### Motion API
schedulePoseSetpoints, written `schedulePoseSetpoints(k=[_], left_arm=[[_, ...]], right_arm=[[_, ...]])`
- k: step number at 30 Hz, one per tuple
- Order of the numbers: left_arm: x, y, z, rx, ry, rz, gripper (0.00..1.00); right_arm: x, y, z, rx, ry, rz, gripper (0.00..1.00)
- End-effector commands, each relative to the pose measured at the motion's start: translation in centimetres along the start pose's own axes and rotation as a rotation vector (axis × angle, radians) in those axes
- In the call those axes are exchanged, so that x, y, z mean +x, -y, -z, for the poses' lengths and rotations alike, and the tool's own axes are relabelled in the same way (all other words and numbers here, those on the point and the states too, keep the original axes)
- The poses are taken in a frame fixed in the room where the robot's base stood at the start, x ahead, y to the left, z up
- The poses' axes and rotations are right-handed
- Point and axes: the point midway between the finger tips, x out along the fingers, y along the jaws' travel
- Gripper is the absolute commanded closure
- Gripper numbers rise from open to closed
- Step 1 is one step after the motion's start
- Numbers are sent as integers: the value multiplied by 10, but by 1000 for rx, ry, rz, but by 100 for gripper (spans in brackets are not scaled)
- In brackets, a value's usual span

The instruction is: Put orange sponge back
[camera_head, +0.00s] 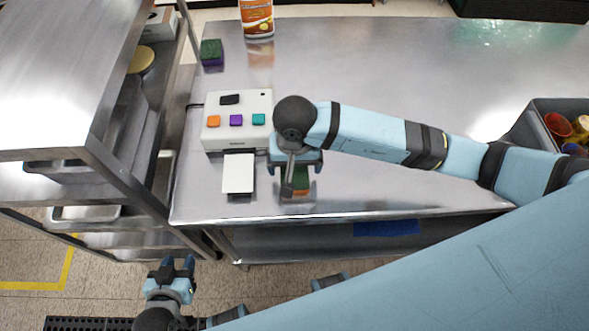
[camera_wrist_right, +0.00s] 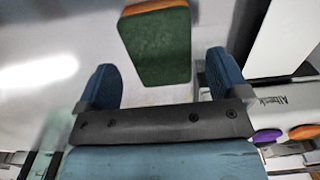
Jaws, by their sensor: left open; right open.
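The orange sponge (camera_head: 301,181), with a green top and an orange side, lies near the front edge of the steel counter. In the right wrist view the sponge (camera_wrist_right: 158,48) is just beyond and between the fingertips, not gripped. My right gripper (camera_head: 296,160) is open above the sponge and partly hides it in the head view. Its two blue fingers are apart in the right wrist view (camera_wrist_right: 163,78). My left gripper (camera_head: 177,264) is open and empty, low in front of the counter. A purple sponge with a green top (camera_head: 211,52) stands at the back left.
A white device (camera_head: 237,137) with orange, purple and teal buttons stands left of the right gripper, with a white plate (camera_head: 239,174) before it. A bottle (camera_head: 257,18) stands behind. A metal rack (camera_head: 62,70) is left; a grey bin (camera_head: 535,116) is right.

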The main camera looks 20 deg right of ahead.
Motion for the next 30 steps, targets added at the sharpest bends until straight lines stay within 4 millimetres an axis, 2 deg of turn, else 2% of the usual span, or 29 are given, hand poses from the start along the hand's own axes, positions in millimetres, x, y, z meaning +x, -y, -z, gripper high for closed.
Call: schedulePoseSetpoints(k=[1, 6, 12, 18, 30], left_arm=[[2, 0, -3, 0, 0, 0, 57], [4, 0, -6, 0, -1, 0, 57], [6, 0, -8, 0, -2, 0, 57], [6, 0, -7, 0, -4, 0, 57], [6, 0, -7, 0, -5, 0, 57]], right_arm=[[-12, 1, 2, -2, -7, 3, 7], [-48, 1, 1, -1, -6, 2, 7], [-77, 0, 0, -1, -2, 2, 7], [-86, 0, 0, 0, 0, -1, 7], [-86, 0, 0, 0, 0, 0, 7]])
